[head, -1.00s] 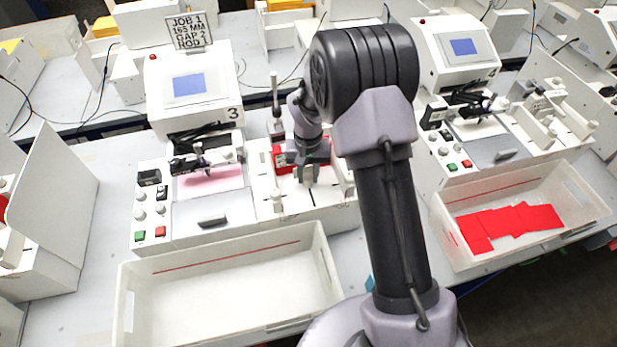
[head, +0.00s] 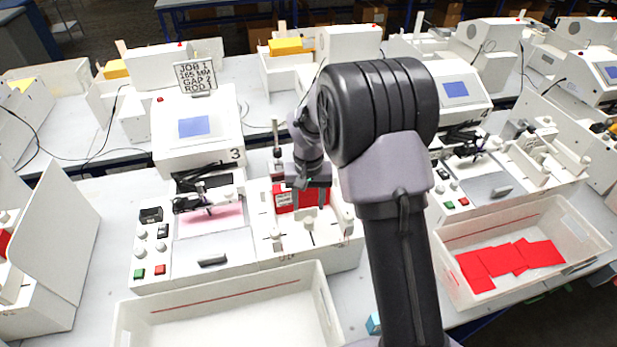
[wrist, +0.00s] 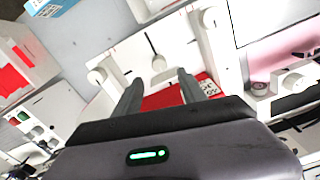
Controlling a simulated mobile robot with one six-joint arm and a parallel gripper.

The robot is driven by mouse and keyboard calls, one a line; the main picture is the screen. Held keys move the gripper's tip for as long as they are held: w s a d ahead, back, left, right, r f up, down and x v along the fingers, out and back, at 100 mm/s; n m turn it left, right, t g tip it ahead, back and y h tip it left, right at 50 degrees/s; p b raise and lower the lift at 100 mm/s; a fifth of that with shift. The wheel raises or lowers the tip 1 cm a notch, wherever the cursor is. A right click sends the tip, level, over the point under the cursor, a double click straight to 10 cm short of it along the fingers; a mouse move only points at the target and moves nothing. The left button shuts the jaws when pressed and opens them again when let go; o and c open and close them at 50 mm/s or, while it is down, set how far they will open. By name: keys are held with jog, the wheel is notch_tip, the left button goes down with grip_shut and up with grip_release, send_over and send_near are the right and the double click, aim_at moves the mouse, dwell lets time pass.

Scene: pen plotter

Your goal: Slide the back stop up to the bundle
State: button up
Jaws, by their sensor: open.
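The red bundle (head: 284,199) lies in the white feed tray right of plotter 3; it also shows in the wrist view (wrist: 163,99), partly hidden by my fingers. A small white knob on a dark stem (wrist: 158,62), apparently the back stop, stands over a slot in front of the bundle. In the head view it seems to be the small white post (head: 308,224). A gap shows between it and the red bundle. My gripper (head: 309,203) is open above the bundle. In the wrist view its two fingers (wrist: 160,80) point toward the knob, with nothing between them.
White posts (head: 348,220) stand at the tray's sides. Plotter 3 (head: 195,128) carries a sign reading JOB 1, 165 MM, GAP 2, ROD 1. An empty white bin (head: 230,305) is in front. Another bin (head: 590,238) at right holds red sheets.

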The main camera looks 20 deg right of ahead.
aim_at(309, 220)
notch_tip(309, 220, up, 10)
jog(key=p, duration=0.1)
jog(key=shift+r, duration=0.15)
jog(key=f+b, duration=0.3)
jog(key=f, duration=0.3)
jog(key=f+b, duration=0.4)
jog(key=f, duration=0.2)
jog(key=f+b, duration=0.4)
jog(key=f, duration=0.2)
jog(key=shift+s, duration=0.25)
jog(key=shift+c, duration=0.3)
grip_shut()
